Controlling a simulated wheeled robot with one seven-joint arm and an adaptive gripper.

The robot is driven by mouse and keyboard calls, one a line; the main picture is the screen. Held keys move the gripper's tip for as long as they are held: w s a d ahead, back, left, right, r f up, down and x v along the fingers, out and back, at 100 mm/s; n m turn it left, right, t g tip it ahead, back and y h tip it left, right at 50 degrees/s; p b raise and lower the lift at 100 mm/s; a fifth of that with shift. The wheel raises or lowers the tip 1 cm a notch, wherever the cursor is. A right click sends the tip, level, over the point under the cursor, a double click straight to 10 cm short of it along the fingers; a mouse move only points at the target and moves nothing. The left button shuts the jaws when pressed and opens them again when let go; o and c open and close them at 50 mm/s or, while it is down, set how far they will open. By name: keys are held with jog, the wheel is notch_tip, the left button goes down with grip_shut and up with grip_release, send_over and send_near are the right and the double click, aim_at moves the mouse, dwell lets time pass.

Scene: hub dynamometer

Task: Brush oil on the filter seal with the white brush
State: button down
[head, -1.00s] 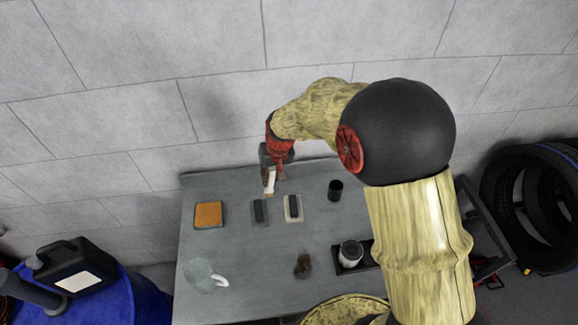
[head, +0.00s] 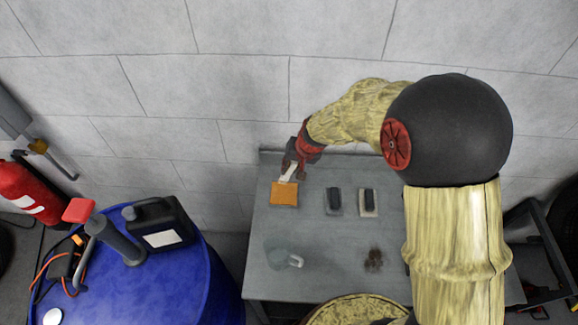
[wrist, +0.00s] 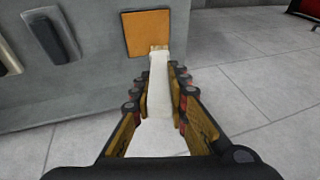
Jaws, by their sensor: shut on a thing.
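My gripper (head: 292,168) is shut on the white brush (wrist: 158,85) near the back left of the grey table. The brush's pale handle also shows in the head view (head: 289,173). Its tan bristle tip (wrist: 158,48) points away from the jaws, at the near edge of a flat orange square (wrist: 147,28). I cannot tell whether the tip touches it. The orange square (head: 284,194) lies on the table just below the gripper in the head view. No filter or seal can be made out now; my arm hides the table's right part.
The grey table (head: 310,225) also bears two dark blocks (head: 334,200) (head: 368,202) on pads, a clear jug (head: 280,255) and a dark brown stain (head: 374,260). A blue drum (head: 200,275) with a black canister (head: 160,222) stands left. A wall (head: 240,80) rises behind.

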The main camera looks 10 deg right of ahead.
jog(key=shift+w+d, duration=0.15)
jog(key=shift+d, duration=0.15)
jog(key=shift+a, duration=0.25)
notch_tip(320, 180, down, 6)
jog(key=b, duration=0.4)
jog(key=shift+f+b, duration=0.6)
jog(key=shift+b, duration=0.15)
dwell(2.4)
jog(key=shift+d, duration=0.1)
jog(key=shift+r+p, duration=2.45)
jog(key=shift+r, duration=1.15)
